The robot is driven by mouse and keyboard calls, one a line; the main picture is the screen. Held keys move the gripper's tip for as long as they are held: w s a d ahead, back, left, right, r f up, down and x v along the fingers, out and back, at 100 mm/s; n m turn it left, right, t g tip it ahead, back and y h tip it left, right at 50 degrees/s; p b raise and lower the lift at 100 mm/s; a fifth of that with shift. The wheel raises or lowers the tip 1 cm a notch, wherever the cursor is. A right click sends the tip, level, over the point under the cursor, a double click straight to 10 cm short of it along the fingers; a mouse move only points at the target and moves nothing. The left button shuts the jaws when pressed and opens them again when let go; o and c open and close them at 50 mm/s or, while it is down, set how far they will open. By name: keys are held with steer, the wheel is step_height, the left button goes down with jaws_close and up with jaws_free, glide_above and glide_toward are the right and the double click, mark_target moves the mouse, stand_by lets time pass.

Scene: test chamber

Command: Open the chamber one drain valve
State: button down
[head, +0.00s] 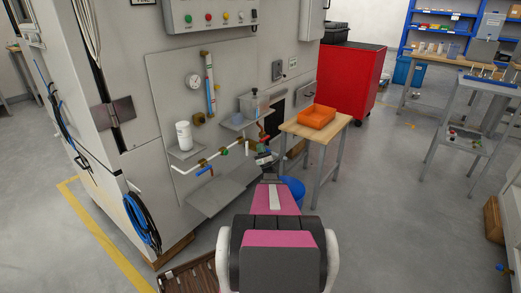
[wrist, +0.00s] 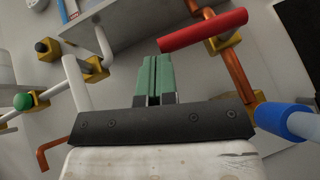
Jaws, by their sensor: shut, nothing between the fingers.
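My gripper (wrist: 152,62) shows in the wrist view with its two green fingers together and nothing between them. A valve with a red lever handle (wrist: 203,30) on a brass body (wrist: 229,44) and copper pipe lies just beyond and right of the fingertips; I cannot tell if they touch. A blue cylindrical part (wrist: 282,120) is at the right. In the head view, a blue-handled valve (head: 205,171) is low on the panel, left of my gripper (head: 263,156), and a small red handle (head: 265,139) is just above it. No label tells which is the drain valve.
White pipes with brass fittings and a green knob (wrist: 22,101) lie at left in the wrist view. A grey shelf (head: 215,196) juts out below the pipes. A blue bucket (head: 292,187) is beneath.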

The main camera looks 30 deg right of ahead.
steer(key=shift+r+m+g+h, duration=1)
steer(key=shift+r+m+h, duration=0.1)
steer(key=shift+m+h, duration=1.75)
step_height(320, 180, up, 8)
steer(key=m+g+h, duration=0.4)
steer(key=m+g, duration=0.8)
steer(key=m, duration=0.1)
glide_above(266, 138)
steer(key=a, duration=0.2)
steer(key=shift+s+d+r, duration=0.15)
steer(key=shift+s+d, duration=0.05)
steer(key=shift+s, duration=0.2)
steer(key=shift+w+d+r+m+y, duration=0.15)
steer(key=shift+w+d+m+y, duration=0.05)
steer(key=shift+d+m+y, duration=0.2)
steer(key=shift+w+d+r, duration=0.15)
steer(key=shift+d, duration=0.4)
